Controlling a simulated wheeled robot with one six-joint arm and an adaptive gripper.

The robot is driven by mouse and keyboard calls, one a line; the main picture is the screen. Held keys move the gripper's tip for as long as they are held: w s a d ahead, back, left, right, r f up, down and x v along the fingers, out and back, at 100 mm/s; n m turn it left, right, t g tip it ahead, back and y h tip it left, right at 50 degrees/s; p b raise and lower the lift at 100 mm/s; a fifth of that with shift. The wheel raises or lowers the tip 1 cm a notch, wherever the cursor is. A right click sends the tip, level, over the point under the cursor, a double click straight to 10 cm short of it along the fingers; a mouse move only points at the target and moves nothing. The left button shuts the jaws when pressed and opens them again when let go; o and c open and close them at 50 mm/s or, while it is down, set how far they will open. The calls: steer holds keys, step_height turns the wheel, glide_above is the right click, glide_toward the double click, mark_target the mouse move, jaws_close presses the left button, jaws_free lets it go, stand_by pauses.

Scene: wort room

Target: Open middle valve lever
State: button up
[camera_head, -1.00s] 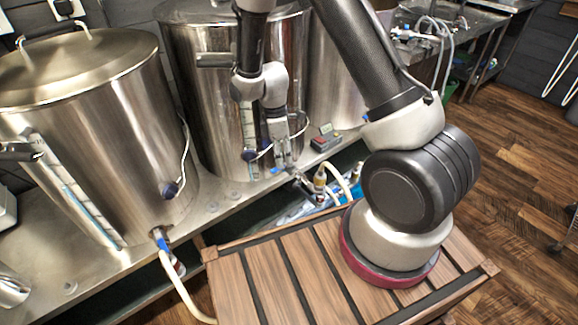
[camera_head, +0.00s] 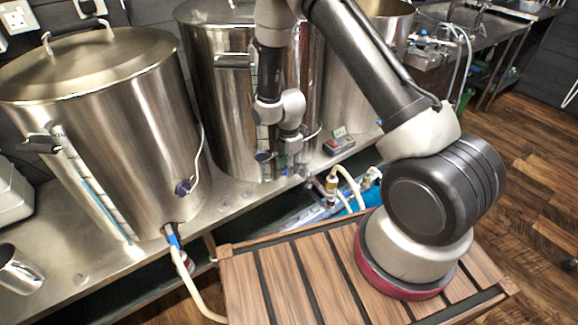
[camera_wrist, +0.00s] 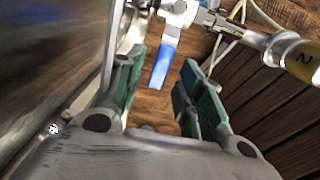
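The middle kettle (camera_head: 228,110) is a tall steel pot on the steel counter, in the head view. My gripper (camera_head: 284,168) points down in front of its lower wall and hides most of the middle valve there. In the wrist view, the valve's blue lever (camera_wrist: 161,67) extends down from the silver valve body (camera_wrist: 181,10), over the brown floor. My gripper (camera_wrist: 155,95) is open, its green-padded fingers spread to the left and right. The lever's lower end lies in the gap between them in the picture. No contact with the lever shows.
The left kettle (camera_head: 110,130) has its own blue-handled valve (camera_head: 173,238) with a pale hose. A small red-and-grey device (camera_head: 339,143) lies on the counter right of my gripper. In the wrist view, a yellow-banded hose fitting (camera_wrist: 297,57) sits right of the lever. A slatted wooden surface (camera_head: 240,290) is in front.

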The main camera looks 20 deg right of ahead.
steer(key=shift+f, duration=0.3)
steer(key=shift+c, duration=0.3)
jaws_close()
